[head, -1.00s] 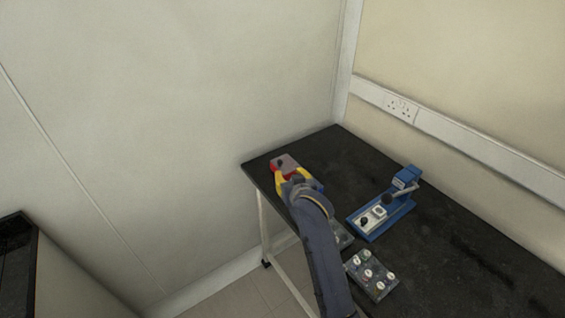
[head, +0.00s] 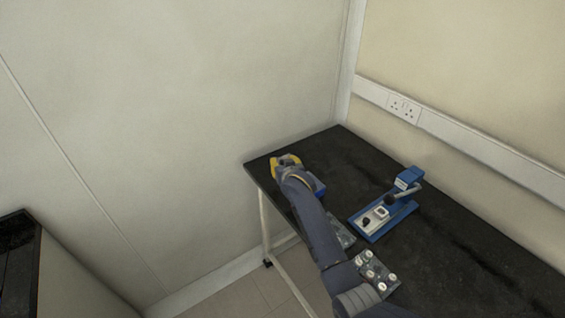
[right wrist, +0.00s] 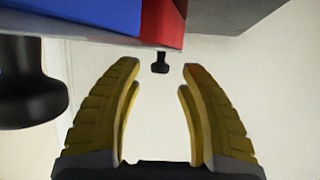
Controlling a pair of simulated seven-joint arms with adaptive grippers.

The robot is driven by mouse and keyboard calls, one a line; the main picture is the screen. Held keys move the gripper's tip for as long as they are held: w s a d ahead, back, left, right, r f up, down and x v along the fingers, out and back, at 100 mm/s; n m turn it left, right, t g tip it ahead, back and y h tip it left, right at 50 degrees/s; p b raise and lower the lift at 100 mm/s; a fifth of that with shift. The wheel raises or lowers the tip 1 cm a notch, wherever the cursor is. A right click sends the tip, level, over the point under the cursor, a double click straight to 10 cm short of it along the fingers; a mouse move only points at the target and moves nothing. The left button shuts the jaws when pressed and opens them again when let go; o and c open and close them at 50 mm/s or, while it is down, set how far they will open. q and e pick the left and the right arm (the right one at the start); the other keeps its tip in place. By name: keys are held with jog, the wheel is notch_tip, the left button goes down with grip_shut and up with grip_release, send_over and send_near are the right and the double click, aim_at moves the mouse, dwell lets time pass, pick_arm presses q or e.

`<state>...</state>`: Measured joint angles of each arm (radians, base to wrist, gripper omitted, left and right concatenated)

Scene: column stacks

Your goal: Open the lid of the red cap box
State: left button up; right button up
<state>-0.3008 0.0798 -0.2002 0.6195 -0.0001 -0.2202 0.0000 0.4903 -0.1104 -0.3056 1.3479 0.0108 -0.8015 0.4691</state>
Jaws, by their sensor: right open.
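The box with the red part (right wrist: 172,22) shows at the top of the right wrist view, cut off by the frame. A blue face (right wrist: 80,14) lies left of the red part, and a grey face (right wrist: 225,14) lies right of it. A small black knob (right wrist: 160,62) hangs just below the red part. My right gripper (right wrist: 157,80) is open, with its yellow fingers apart on either side of the knob and nothing seen clasped. In the head view the right gripper (head: 285,161) is over the table's far left corner and hides most of the box. My left gripper is out of view.
A larger black knob (right wrist: 28,85) is at the left in the right wrist view. On the black table (head: 450,250), a blue device with a lever (head: 372,220) and a plate with several white knobs (head: 377,272) stand to the right. Walls close the back.

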jog(key=shift+x, duration=0.9)
grip_shut()
dwell(0.4)
